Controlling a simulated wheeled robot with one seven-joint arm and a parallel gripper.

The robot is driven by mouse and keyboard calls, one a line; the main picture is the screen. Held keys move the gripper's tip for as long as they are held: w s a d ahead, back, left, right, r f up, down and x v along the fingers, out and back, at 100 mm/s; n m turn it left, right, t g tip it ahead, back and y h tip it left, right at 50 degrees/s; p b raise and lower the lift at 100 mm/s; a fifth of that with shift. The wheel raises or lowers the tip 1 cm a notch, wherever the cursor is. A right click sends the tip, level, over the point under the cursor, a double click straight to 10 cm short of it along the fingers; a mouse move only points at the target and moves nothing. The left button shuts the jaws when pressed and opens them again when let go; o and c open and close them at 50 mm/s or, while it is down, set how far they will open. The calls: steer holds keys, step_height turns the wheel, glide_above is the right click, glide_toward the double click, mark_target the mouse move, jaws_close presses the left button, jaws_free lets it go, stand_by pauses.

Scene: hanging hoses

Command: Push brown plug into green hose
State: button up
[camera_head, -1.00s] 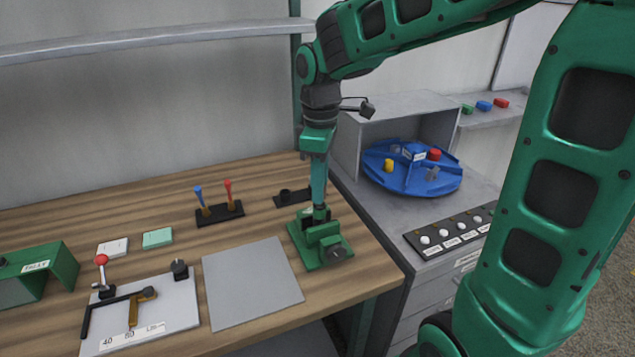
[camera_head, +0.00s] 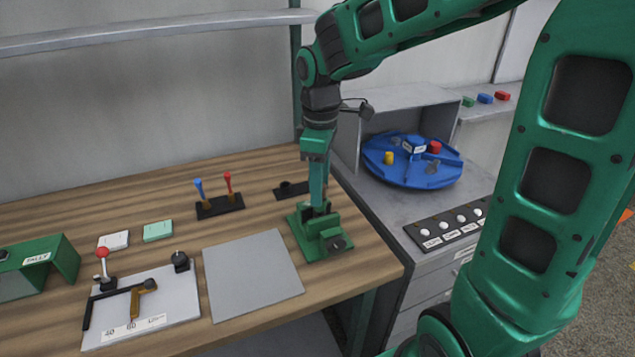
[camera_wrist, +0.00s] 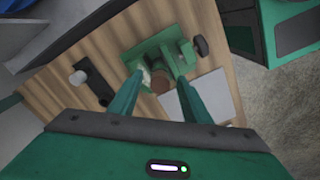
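My gripper (camera_head: 318,203) points down over a green fixture (camera_head: 318,236) on the wooden bench. In the wrist view my gripper (camera_wrist: 161,73) has its two green fingers apart, one on each side of a small round brown piece (camera_wrist: 160,82), which may be the brown plug. It sits at the green fixture (camera_wrist: 152,52). I cannot tell whether the fingertips touch it. In the head view the gripper and fixture hide it. I cannot make out a green hose in either view.
A grey plate (camera_head: 252,277) lies left of the fixture. A black stand (camera_head: 220,207) holds blue-topped and red-topped pieces behind it. A small black block (camera_head: 292,190) lies behind the fixture. A blue round tray (camera_head: 412,170) and button panel (camera_head: 448,228) stand right.

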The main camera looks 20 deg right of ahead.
steer(key=shift+r, duration=0.1)
step_height(320, 180, up, 11)
steer(key=shift+f, duration=0.2)
stand_by(0.5)
steer(key=s+d+f+m, duration=0.5)
steer(key=s+d+m, duration=0.3)
steer(key=s, duration=0.3)
steer(key=s+d+f+m, duration=0.6)
steer(key=s+d+m, duration=0.3)
steer(key=s, duration=0.3)
steer(key=shift+d+f, duration=0.15)
steer(key=shift+f, duration=0.05)
